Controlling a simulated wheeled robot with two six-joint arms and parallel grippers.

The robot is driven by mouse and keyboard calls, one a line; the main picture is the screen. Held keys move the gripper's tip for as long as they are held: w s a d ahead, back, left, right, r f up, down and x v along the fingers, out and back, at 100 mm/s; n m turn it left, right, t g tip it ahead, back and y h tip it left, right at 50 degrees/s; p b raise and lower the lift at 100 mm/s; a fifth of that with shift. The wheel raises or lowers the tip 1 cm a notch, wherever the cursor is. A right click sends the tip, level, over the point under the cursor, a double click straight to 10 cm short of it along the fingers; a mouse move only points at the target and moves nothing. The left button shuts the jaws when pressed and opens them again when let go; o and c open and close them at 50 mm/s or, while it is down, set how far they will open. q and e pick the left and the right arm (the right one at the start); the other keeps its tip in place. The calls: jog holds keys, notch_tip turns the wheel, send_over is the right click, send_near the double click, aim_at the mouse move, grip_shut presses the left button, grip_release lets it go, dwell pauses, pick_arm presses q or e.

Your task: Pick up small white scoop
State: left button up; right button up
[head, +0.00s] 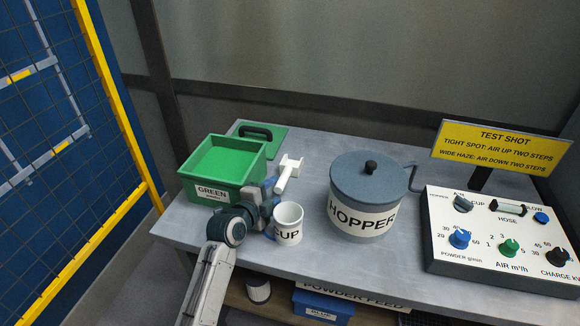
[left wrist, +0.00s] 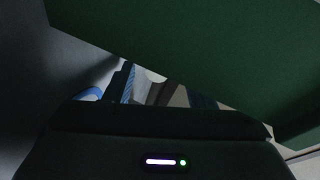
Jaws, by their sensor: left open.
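The small white scoop (head: 287,175) shows in the head view between the green box and the hopper, its handle slanting down toward my left gripper. My left gripper (head: 267,194) is open, low beside the right wall of the green box and just behind the white cup (head: 288,224). The scoop's lower end is close to the gripper, but I cannot tell whether it lies between the fingers. In the left wrist view a dark green surface (left wrist: 200,50) fills the upper part, and I cannot make out the scoop there. My right gripper is not in view.
The green box (head: 188,184) stands left of the gripper, with a green lid (head: 270,147) behind it. The grey hopper (head: 345,190) stands to the right. A control panel (head: 480,225) and yellow sign (head: 470,148) are at far right. Bare table (head: 350,268) lies in front of the hopper.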

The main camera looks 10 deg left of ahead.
pick_arm(q)
jog(key=shift+w+d+f, duration=0.1)
jog(key=shift+w+d, duration=0.05)
jog(key=shift+w, duration=0.35)
jog(key=shift+w+d+f, duration=0.1)
jog(key=shift+w+f, duration=0.05)
jog(key=shift+w, duration=0.1)
jog(key=shift+s, duration=0.1)
jog(key=shift+c, duration=0.9)
grip_shut()
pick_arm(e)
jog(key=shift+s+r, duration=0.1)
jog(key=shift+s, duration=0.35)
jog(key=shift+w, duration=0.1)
